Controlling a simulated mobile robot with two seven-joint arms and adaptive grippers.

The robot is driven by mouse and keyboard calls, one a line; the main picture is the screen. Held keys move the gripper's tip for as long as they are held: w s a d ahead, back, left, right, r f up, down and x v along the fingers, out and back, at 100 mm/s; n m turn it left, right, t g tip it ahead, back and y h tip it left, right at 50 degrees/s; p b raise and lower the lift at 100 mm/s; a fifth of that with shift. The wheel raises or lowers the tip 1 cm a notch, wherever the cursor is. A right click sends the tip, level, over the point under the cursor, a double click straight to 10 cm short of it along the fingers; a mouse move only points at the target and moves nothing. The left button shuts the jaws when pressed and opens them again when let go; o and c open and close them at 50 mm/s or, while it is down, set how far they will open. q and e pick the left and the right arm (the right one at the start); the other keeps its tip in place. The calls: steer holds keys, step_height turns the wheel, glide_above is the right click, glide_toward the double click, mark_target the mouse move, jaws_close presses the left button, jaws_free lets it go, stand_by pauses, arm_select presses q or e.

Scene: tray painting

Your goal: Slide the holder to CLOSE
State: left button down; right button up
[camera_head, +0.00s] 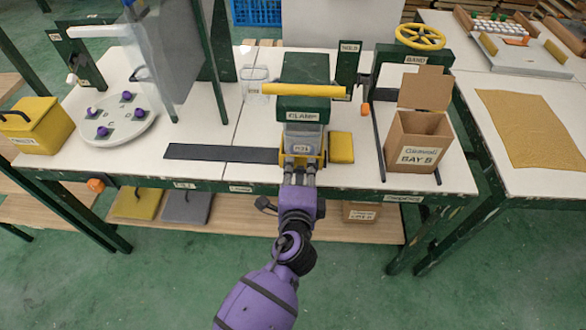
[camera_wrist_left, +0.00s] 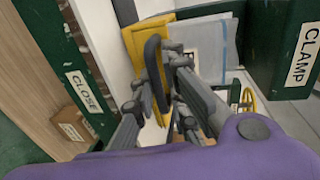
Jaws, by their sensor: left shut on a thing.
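The holder (camera_head: 287,160) is a yellow frame with a grey-white block at the table's front, just below the green CLAMP unit (camera_head: 303,105). In the left wrist view the yellow holder (camera_wrist_left: 138,60) shows a dark upright handle (camera_wrist_left: 154,75). My left gripper (camera_head: 299,170) reaches it from the front edge. In the left wrist view its fingers (camera_wrist_left: 165,85) are shut on the handle. The CLOSE label (camera_wrist_left: 84,93) is on the green front edge, left in that view. The gripper hides part of the holder. My right gripper is not in view.
A dark flat strip (camera_head: 220,153) lies left of the holder, with bare tabletop around it. A yellow block (camera_head: 341,147) sits close on the right. Farther right are a dark rod (camera_head: 379,145) and a BAY B box (camera_head: 417,140). A round plate (camera_head: 118,135) stands left.

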arm_select(q)
steer(key=shift+s+d+f, duration=0.2)
steer(key=shift+s+f, duration=0.05)
steer(key=shift+f, duration=0.3)
steer(key=c, duration=1.8)
jaws_free()
steer(key=shift+c, duration=0.2)
steer(key=shift+r, duration=0.2)
steer(key=shift+w+r, duration=0.15)
steer(key=v, duration=1.2)
steer(key=shift+d, duration=0.15)
